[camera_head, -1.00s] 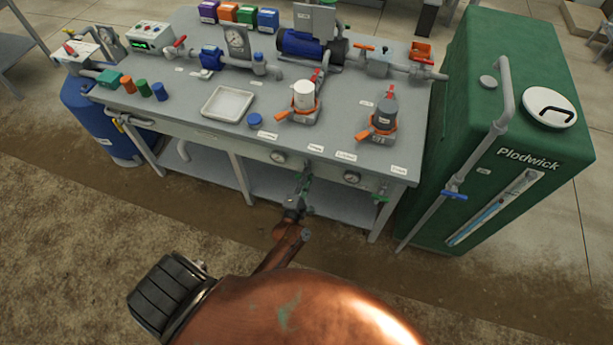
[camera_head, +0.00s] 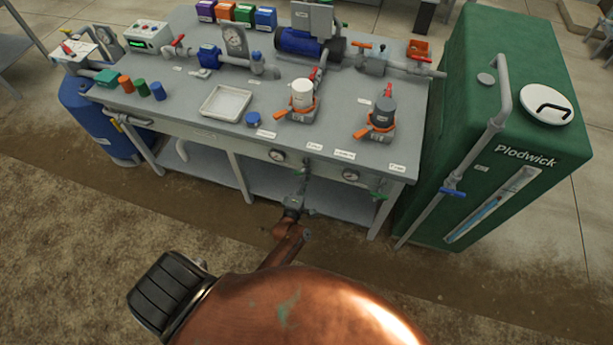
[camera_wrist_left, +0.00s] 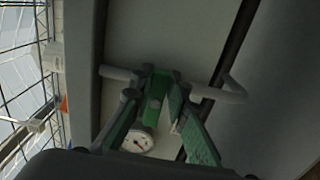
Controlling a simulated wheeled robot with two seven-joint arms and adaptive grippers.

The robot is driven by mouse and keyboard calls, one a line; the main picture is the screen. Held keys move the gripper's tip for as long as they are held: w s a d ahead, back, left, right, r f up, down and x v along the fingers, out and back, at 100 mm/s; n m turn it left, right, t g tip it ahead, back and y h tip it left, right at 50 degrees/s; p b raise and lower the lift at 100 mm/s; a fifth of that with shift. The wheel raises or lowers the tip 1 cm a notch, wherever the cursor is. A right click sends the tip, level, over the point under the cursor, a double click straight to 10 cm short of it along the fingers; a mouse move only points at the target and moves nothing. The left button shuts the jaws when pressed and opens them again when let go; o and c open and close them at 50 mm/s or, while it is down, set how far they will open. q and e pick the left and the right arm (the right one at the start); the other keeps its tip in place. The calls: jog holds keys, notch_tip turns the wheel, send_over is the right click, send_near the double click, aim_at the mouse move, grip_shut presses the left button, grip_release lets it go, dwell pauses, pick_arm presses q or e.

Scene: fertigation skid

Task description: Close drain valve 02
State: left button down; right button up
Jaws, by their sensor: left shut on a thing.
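My left gripper (camera_head: 304,182) reaches up to the front edge of the skid bench, below the gauges. In the left wrist view its two fingers (camera_wrist_left: 160,88) are closed around a green valve handle (camera_wrist_left: 156,88) on a grey pipe (camera_wrist_left: 116,73). In the head view that handle is mostly hidden by the gripper. Another green-handled valve (camera_head: 379,196) hangs under the bench edge further right, apart from the gripper. The valve labels are too small to read, so I cannot tell which is 02. My right gripper is not in view.
Gauges (camera_head: 277,156) and (camera_head: 350,175) sit on the bench front; one (camera_wrist_left: 138,140) is close behind the fingers. The bench top (camera_head: 215,135) holds a tray, pump and filters. A green tank (camera_head: 500,90) stands right, a blue barrel (camera_head: 95,120) left. The floor in front is open.

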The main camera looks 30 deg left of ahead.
pick_arm(q)
jog(key=c, duration=1.9)
grip_release()
jog(key=shift+c, duration=0.2)
jog(key=shift+s, duration=0.15)
jog(key=v, duration=1.1)
jog(key=shift+s, duration=0.35)
jog(key=shift+d, duration=0.15)
